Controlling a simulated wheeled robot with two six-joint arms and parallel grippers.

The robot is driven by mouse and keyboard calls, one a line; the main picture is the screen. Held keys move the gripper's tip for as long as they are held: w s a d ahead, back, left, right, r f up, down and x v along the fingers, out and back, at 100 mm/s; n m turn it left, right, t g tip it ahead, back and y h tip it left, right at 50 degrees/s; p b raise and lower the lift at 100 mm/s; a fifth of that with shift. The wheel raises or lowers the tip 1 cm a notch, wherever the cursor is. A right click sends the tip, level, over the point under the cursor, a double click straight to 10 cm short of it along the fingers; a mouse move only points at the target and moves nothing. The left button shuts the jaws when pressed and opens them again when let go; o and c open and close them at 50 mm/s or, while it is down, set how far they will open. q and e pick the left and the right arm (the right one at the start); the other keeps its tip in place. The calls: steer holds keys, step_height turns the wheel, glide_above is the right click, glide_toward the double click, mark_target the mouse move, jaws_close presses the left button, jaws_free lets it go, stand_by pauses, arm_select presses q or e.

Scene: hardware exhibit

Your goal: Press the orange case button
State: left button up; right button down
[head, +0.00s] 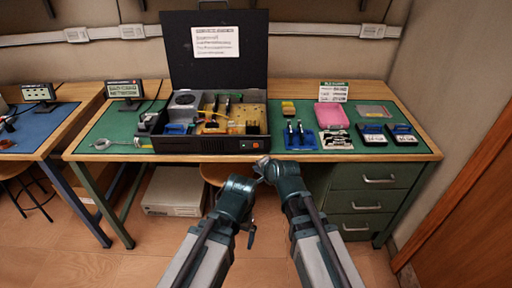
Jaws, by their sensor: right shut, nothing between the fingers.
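The open black case (185,146) stands on the green mat of the workbench, lid raised at the back, circuit boards showing inside. On the right part of its front face is a small orange button (256,145), with a small green light or button (243,146) just left of it. My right gripper (263,163) is shut and empty, its tips just below the orange button in the picture; I cannot tell if they touch the case. My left gripper (250,234) is low, in front of the bench; its fingers are too small and dark to read.
A pink box (331,116), a blue tool holder (300,138) and two small black-and-blue boxes (372,134) lie right of the case. A small display (125,91) stands left of it. Green drawers (370,181) are under the bench's right side. The floor in front is clear.

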steer(key=shift+w, duration=4.25)
steer(key=shift+w, duration=0.15)
steer(key=shift+w, duration=0.25)
steer(key=shift+w, duration=0.45)
steer(key=shift+s, duration=0.9)
steer(key=s, duration=0.5)
